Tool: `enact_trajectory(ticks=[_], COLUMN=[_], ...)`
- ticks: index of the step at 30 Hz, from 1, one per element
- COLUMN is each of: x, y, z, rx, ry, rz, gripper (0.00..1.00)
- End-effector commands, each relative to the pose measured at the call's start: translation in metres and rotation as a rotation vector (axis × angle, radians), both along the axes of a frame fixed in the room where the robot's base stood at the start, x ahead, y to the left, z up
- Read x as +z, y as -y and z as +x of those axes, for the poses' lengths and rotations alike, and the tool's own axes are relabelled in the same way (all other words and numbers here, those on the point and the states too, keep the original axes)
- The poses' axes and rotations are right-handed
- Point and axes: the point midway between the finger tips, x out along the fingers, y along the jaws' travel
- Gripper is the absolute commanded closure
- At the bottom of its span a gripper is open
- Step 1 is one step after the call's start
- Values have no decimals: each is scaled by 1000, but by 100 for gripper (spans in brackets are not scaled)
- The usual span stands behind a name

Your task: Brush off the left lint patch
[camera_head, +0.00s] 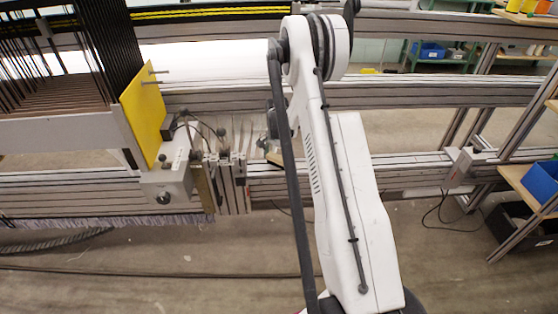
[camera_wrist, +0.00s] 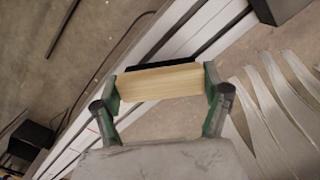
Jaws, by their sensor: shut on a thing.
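My gripper (camera_wrist: 163,88) is shut on a pale wooden block (camera_wrist: 160,82) with a dark edge along its far side, which looks like a brush. A green-sided finger presses on each end of it. In the head view my gripper is mostly hidden by my arm, and a bit of the wood (camera_head: 274,158) shows just left of the arm, by the machine's rail. I cannot make out the left lint patch in either view.
Pale curved strips (camera_wrist: 275,105) lie right of the brush in the wrist view. Left of my arm stand a yellow plate (camera_head: 144,113) and a grey bracket (camera_head: 168,182) with cables. The aluminium rail (camera_head: 430,172) runs right. A blue bin (camera_head: 541,181) stands far right.

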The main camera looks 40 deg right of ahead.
Motion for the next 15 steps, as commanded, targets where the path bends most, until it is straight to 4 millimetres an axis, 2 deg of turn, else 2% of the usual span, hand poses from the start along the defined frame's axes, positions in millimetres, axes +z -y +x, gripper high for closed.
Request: enact_trajectory(ticks=[1,15], x=[18,58], y=[0,-5], z=[-1,2], rx=[0,7], ry=[0,0], rz=[0,0], gripper=[63,63])
